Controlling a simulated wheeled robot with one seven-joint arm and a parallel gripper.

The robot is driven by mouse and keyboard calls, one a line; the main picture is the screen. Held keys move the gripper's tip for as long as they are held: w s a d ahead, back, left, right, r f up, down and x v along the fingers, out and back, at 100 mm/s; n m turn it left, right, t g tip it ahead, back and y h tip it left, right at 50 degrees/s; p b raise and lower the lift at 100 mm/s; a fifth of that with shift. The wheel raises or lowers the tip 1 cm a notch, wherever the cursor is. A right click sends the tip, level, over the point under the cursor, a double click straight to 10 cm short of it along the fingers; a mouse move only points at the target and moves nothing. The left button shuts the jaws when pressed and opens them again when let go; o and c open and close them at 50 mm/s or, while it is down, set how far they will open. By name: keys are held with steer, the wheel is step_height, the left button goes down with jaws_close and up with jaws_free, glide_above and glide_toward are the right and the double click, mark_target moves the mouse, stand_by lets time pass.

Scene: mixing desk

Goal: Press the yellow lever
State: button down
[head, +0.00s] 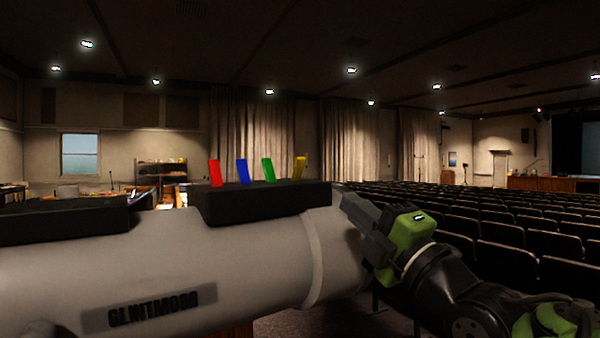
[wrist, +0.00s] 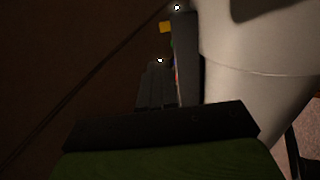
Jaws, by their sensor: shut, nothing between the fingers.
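The yellow lever (head: 300,170) stands at the right end of a black box (head: 262,205) and leans slightly right. Green (head: 268,169), blue (head: 242,171) and red (head: 215,173) levers stand to its left. My gripper (head: 347,203) is shut and empty, just right of the box and lower than the yellow lever. In the wrist view my shut fingers (wrist: 157,75) point up the picture, beside the box (wrist: 187,55). The yellow lever shows past the fingertips as a small block (wrist: 165,27), apart from them. The other levers are mostly hidden there.
The box sits on a large pale cylinder (head: 190,265) with a dark label, close to my gripper. Another black box (head: 60,220) is at the left. Rows of dark seats (head: 500,225) fill the right. The space above the levers looks clear.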

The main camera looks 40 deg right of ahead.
steer(key=p, duration=1.1)
glide_toward(300, 159)
steer(key=x, duration=0.7)
